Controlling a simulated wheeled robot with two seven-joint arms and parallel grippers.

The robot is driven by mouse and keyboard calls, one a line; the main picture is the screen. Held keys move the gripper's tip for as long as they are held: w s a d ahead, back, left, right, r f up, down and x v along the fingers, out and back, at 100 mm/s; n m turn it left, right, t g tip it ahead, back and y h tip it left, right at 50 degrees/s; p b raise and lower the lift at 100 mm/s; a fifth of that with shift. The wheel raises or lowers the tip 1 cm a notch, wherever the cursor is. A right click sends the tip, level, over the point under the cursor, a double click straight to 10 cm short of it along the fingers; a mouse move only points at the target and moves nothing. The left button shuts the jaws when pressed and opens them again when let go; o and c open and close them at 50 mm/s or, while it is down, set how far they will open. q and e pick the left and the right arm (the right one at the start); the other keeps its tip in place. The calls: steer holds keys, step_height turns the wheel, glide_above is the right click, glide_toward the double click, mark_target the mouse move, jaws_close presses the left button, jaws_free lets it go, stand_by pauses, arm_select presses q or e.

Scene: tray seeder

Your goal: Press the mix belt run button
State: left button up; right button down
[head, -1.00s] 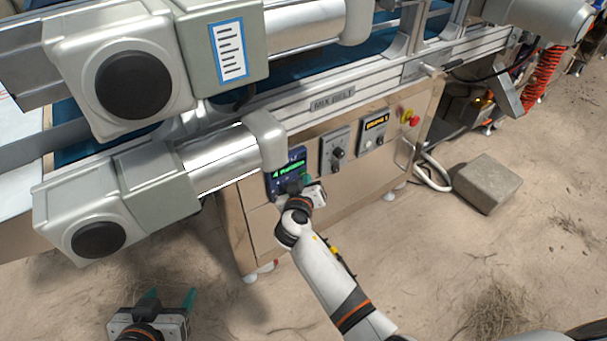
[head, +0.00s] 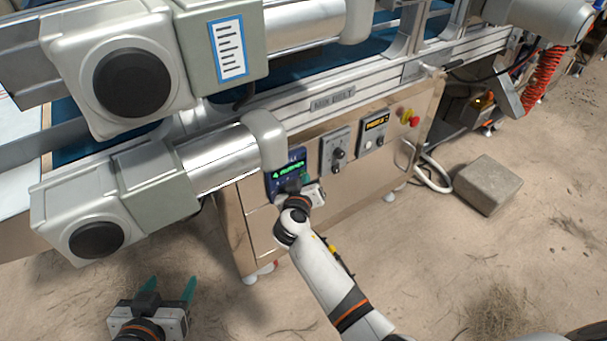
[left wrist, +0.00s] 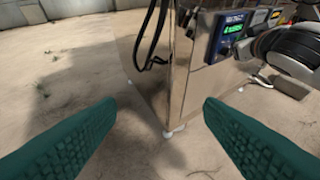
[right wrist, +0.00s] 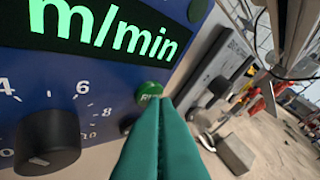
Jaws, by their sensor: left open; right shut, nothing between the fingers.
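The blue mix belt control panel (head: 273,186) is on the front of the machine cabinet, under the MIX BELT plate (head: 332,102). In the right wrist view the panel (right wrist: 88,70) fills the left side, with a green button (right wrist: 149,90) whose lettering is partly hidden. My right gripper (head: 306,180) is shut and empty at the panel. In the right wrist view its green fingertips (right wrist: 165,102) overlap the button's lower right edge; I cannot tell whether they touch it. My left gripper (head: 168,284) is open and empty, low at the left, away from the cabinet.
A black dial (right wrist: 47,142) sits left of the button. Two grey control boxes (head: 335,150) (head: 374,131) and a red stop button (head: 414,119) are further right. Large motor housings (head: 118,190) overhang at the left. A stone block (head: 487,185) lies on the sandy floor.

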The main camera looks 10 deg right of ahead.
arm_select(q)
steer(key=shift+w+r, duration=0.1)
steer(key=shift+r, duration=0.05)
arm_select(e)
steer(key=shift+s, duration=0.1)
arm_select(q)
steer(key=shift+s+a+f+g, duration=0.15)
steer(key=shift+s+f+g, duration=0.15)
steer(key=shift+f, duration=0.1)
arm_select(e)
steer(key=shift+s+d, duration=0.15)
steer(key=shift+s, duration=0.2)
arm_select(q)
steer(key=s+a+f+g+y+p, duration=0.1)
steer(key=s+a+f+g+p, duration=0.1)
steer(key=s+f+g, duration=0.2)
steer(key=s+g, duration=0.1)
steer(key=s, duration=0.2)
steer(key=shift+s+a+f+y, duration=0.25)
steer(key=shift+a+f+y, duration=0.05)
steer(key=shift+a, duration=0.05)
arm_select(e)
steer(key=s+d, duration=0.2)
steer(key=s, duration=0.3)
steer(key=shift+s, duration=0.35)
